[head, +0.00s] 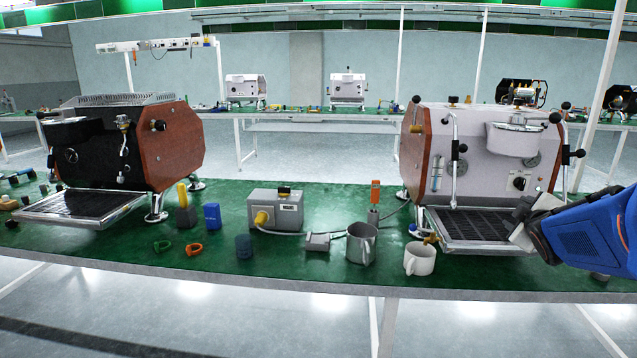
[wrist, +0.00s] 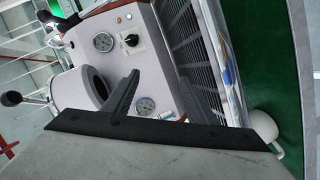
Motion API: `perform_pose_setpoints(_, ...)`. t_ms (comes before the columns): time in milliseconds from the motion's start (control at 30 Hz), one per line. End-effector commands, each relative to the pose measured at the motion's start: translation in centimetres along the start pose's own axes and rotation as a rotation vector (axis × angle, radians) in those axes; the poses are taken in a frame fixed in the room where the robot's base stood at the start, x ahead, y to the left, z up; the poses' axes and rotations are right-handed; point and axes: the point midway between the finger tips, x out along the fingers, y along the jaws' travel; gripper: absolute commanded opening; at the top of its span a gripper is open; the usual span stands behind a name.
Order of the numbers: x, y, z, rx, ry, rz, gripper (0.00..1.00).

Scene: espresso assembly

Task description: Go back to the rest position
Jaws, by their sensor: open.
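My gripper (head: 522,222) is at the right of the head view, in front of the white espresso machine (head: 480,165) and over its drip tray (head: 470,226). In the wrist view my gripper (wrist: 158,82) has its two dark fingers apart with nothing held between them. Beyond the fingers, that view shows the white machine's front panel (wrist: 118,22) with two gauges, a black knob and a round opening. The drip tray grille (wrist: 185,38) lies to the right of the panel. Whether a finger touches the machine I cannot tell.
A white mug (head: 420,259) and a metal pitcher (head: 361,244) stand near the table's front edge. A grey box (head: 276,211) is at mid-table. A black and wood machine (head: 120,150) stands left. Steam wands and levers stick out around the white machine.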

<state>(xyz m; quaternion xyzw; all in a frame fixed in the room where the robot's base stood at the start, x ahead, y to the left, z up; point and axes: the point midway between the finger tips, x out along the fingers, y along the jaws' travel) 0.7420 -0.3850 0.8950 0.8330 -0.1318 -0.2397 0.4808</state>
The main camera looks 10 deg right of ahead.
Motion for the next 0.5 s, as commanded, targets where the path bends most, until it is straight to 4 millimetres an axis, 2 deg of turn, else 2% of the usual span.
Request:
perform_pose_setpoints(33,-1.2,-1.1,-1.1,0.041,-0.014,-0.023,0.52)
perform_pose_setpoints(200,-5.2,-5.3,-2.9,0.206,-0.096,-0.125,0.52)
perform_pose_setpoints(367,-9.7,-10.0,-4.1,0.354,-0.176,-0.239,0.52)
perform_pose_setpoints(500,-14.3,-14.4,-4.9,0.471,-0.249,-0.356,0.52)
